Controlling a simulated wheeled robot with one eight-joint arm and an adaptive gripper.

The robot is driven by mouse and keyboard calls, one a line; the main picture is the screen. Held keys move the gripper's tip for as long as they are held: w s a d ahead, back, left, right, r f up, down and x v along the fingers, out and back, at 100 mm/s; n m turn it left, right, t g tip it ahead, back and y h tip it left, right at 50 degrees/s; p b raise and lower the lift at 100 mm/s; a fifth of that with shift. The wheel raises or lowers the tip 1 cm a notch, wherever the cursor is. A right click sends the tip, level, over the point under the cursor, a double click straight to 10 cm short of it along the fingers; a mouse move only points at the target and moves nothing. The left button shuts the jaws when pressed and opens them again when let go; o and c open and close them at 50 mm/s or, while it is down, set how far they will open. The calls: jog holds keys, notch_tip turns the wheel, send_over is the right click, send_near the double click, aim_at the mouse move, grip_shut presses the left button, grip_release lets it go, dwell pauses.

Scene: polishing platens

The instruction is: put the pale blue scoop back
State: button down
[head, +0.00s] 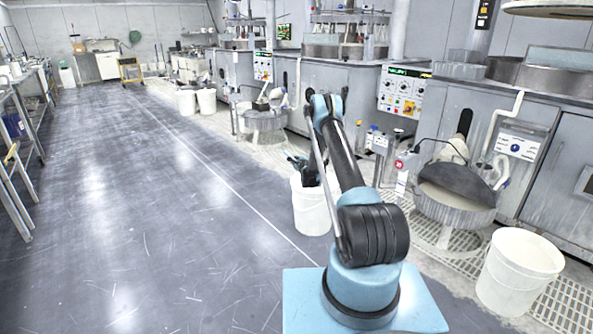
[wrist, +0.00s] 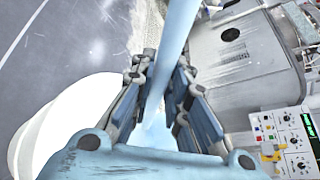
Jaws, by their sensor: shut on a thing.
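The pale blue scoop (wrist: 175,38) shows in the wrist view as a long pale blue shaft running from the top edge down between my fingers. My gripper (wrist: 165,78) is shut on it, with a finger on each side. The scoop's far end runs out of the wrist view. In the head view my gripper (head: 302,165) is at the top of a white bucket (head: 312,212), partly behind my arm. I cannot make out the scoop clearly there, nor whether any of it is inside the bucket.
A second white bucket (head: 519,272) stands at the front right. A round basin (head: 455,200) is beside the grey polishing machines (head: 420,85) on the right. More white buckets (head: 206,101) stand further back. The dark floor (head: 140,200) on the left is clear; a rack (head: 15,160) lines its edge.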

jog(key=shift+f, duration=1.6)
jog(key=c, duration=1.6)
grip_release()
jog(key=shift+o, duration=0.2)
